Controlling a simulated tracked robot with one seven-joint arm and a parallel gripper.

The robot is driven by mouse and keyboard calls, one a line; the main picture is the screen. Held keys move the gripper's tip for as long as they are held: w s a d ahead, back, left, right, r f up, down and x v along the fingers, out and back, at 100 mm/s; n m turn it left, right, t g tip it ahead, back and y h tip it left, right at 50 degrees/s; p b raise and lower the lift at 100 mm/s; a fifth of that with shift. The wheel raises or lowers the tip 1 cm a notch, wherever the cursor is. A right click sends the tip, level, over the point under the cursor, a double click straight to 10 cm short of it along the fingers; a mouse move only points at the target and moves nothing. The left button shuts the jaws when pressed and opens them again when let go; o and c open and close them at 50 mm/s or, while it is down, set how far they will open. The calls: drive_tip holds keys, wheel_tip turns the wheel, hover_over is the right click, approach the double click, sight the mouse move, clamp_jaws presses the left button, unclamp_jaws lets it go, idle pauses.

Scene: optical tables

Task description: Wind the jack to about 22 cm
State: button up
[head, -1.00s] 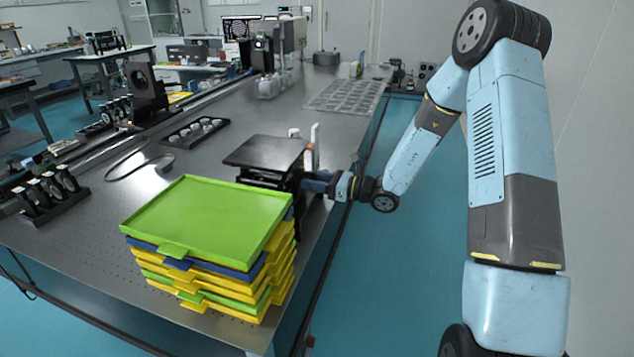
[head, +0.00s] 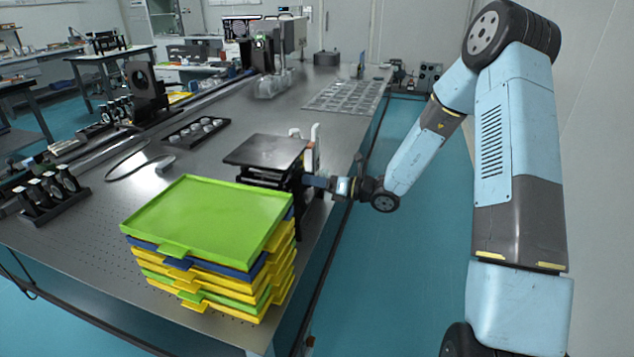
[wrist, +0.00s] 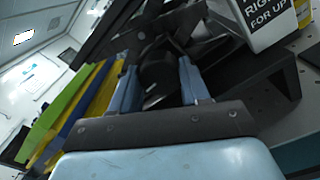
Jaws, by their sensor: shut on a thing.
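The jack (head: 266,153) stands on the optical table (head: 225,170), behind the tray stack, with its dark flat top plate raised above the table. My gripper (head: 311,181) reaches in from the right at the jack's right side. In the wrist view, the two fingers of my gripper (wrist: 158,85) are on either side of a dark round knob (wrist: 158,72) and shut on it. The jack's dark frame shows beyond the knob. In the head view the knob is hidden, and the jack's lower part is partly hidden by the trays.
A stack of green, blue and yellow trays (head: 205,222) stands close in front of the jack. A white sign reading "RIGHT FOR UP" (wrist: 262,18) stands beside the knob. A black holder with round parts (head: 196,132) lies behind left. The floor right of the table is clear.

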drive_tip(key=shift+s+a, duration=0.15)
drive_tip(key=shift+a, duration=0.25)
drive_tip(key=o, duration=0.8)
drive_tip(key=shift+o, duration=1.3)
drive_tip(key=shift+d, duration=0.15)
drive_tip(key=shift+d, duration=0.15)
drive_tip(key=v, duration=1.3)
drive_tip(key=shift+d, duration=0.3)
